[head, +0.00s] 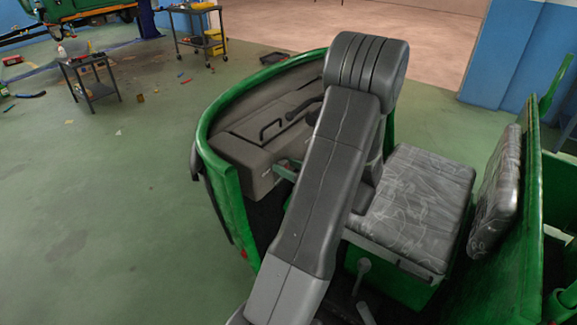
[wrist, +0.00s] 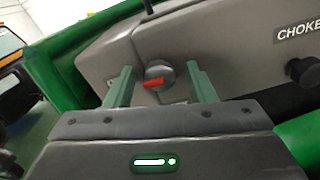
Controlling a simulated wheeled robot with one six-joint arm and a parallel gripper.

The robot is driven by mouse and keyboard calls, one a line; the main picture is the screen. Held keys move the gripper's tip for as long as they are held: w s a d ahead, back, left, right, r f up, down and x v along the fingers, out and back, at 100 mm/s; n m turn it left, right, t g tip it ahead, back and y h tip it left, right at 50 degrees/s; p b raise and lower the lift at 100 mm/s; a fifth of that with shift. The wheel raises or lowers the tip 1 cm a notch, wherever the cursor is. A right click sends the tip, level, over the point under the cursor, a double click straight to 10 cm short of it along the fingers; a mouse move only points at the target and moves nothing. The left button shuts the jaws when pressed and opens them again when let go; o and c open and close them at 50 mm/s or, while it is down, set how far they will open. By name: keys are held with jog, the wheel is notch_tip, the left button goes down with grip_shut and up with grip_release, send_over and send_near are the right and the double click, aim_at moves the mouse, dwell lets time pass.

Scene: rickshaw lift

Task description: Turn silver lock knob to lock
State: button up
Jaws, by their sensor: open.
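The silver lock knob (wrist: 160,73) is round with a red mark pointing left. It sits on the grey dashboard panel (wrist: 105,62) in the wrist view. My gripper (wrist: 160,68) is open, with one green finger on each side of the knob. Gaps show between the fingers and the knob, and they do not appear to touch it. In the head view the knob is hidden. Only a bit of a green finger shows there beside my arm, at the dashboard (head: 255,150).
A black knob (wrist: 304,72) beside a CHOKE label is on the right in the wrist view. The green rickshaw body (head: 222,195) curves around the dashboard. A grey seat (head: 415,205) is right of my arm. Open floor (head: 110,220) lies to the left.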

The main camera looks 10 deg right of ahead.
jog(key=c, duration=1)
jog(key=shift+f+n+b, duration=0.15)
jog(key=shift+n+b, duration=0.25)
jog(key=shift+b, duration=0.2)
jog(key=n+b, duration=1.7)
jog(key=b, duration=0.3)
jog(key=shift+a, duration=0.1)
